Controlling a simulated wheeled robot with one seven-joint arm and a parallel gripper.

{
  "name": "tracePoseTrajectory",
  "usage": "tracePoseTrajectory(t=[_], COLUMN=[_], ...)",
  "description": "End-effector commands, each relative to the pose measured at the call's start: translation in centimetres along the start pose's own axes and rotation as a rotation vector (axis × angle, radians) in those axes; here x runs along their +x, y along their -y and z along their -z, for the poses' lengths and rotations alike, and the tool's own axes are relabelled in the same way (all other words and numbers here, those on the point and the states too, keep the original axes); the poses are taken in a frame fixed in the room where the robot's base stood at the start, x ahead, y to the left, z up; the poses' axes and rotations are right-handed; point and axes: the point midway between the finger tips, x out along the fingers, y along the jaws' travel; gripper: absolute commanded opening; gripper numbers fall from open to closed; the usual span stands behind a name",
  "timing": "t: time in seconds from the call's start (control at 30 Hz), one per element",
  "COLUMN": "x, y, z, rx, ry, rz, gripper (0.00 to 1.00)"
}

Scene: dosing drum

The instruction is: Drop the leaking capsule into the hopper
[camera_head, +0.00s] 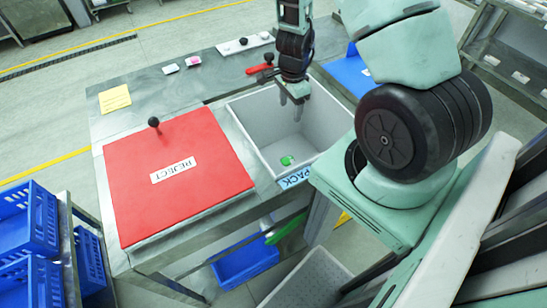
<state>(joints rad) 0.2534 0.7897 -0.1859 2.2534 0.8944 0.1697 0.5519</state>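A small green capsule-like piece (287,160) lies on the floor of a grey bin (250,112) labelled PACK; I cannot tell whether it leaks. A red lid (170,205) labelled REJECT, with a black knob (154,122), lies flat and shut left of that bin; what is under it is hidden. Two small pieces, one pale (170,69) and one pink and white (193,61), lie on the bench behind the bin. My gripper (291,110) points down over the back part of the PACK bin, above the green piece. Its fingers look apart, with nothing seen between them.
A white strip with dark knobs (243,44) and a red-handled tool (262,68) lie at the bench's back. A yellow note (115,99) is at its back left corner. Blue crates (28,225) stand at the left, and a blue bin (243,260) is below the bench.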

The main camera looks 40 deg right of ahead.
Motion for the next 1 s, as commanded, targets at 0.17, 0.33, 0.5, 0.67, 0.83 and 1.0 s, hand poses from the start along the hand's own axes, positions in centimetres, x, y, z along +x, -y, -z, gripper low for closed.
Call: tracePoseTrajectory(t=[0.17,0.33,0.5,0.67,0.83,1.0], x=[-0.1,-1.9,-5.6,-9.4,-13.2,-15.9], y=[0.0,0.1,0.1,0.1,0.1,0.1], z=[0.0,-0.1,-0.1,-0.1,-0.1,-0.1], rx=[-0.001,-0.004,-0.005,-0.004,-0.004,-0.004], ry=[0.000,-0.002,-0.002,-0.001,0.001,0.000], rz=[0.000,0.004,0.005,0.005,0.005,0.004], gripper=[0.62,0.62,0.62,0.62,0.62,0.62])
